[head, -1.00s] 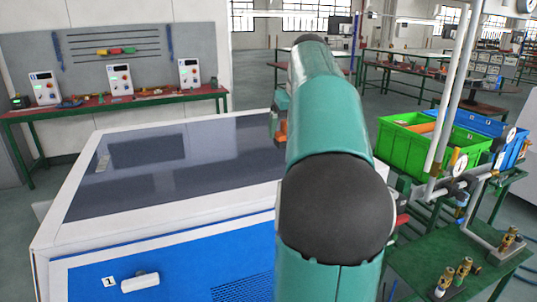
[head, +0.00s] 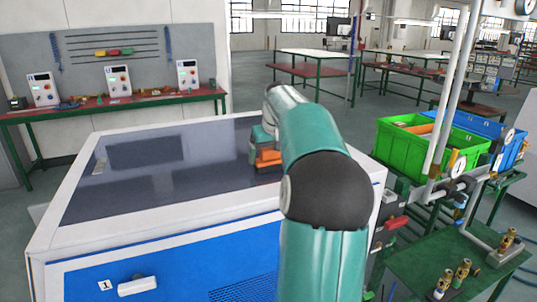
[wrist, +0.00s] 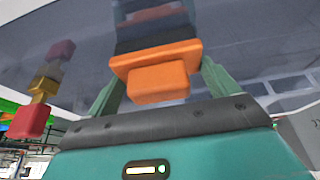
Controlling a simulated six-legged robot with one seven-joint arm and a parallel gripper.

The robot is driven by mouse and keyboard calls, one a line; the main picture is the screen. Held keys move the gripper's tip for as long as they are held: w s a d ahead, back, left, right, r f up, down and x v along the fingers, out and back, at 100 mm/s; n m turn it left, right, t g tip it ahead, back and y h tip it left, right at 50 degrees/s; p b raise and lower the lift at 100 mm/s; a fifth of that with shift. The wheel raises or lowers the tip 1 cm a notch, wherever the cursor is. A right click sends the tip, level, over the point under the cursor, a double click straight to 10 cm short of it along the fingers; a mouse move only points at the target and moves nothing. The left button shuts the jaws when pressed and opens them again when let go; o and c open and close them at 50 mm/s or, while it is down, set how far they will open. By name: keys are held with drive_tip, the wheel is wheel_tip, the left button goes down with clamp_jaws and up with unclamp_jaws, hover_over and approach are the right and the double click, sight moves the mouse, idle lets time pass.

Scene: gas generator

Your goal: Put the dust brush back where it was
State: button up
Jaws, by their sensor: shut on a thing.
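The dust brush, an orange block with a dark band, is held between the two green fingers of my gripper (wrist: 157,75). Its orange part (wrist: 157,82) fills the middle of the wrist view, and the dark band (wrist: 155,40) lies beyond it. In the head view the orange brush (head: 268,158) shows at the end of my arm, over the glossy dark top of the blue and white cabinet (head: 150,190). My arm partly hides the gripper there. I cannot tell whether the brush touches the top.
A green crate (head: 410,150) and a blue crate (head: 508,145) stand right of the cabinet, near white pipes and a gauge. A red-handled valve (head: 396,222) is at the cabinet's right side. A bench with control boxes (head: 117,80) stands behind. The cabinet top's left part is mostly clear.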

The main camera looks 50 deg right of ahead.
drive_tip(key=o, duration=0.7)
drive_tip(key=shift+w+f, duration=0.15)
drive_tip(key=shift+w, duration=0.25)
drive_tip(key=shift+o, duration=0.7)
drive_tip(key=shift+a, duration=0.1)
drive_tip(key=shift+s, duration=0.25)
drive_tip(key=shift+w, duration=0.2)
drive_tip(key=v, duration=1.2)
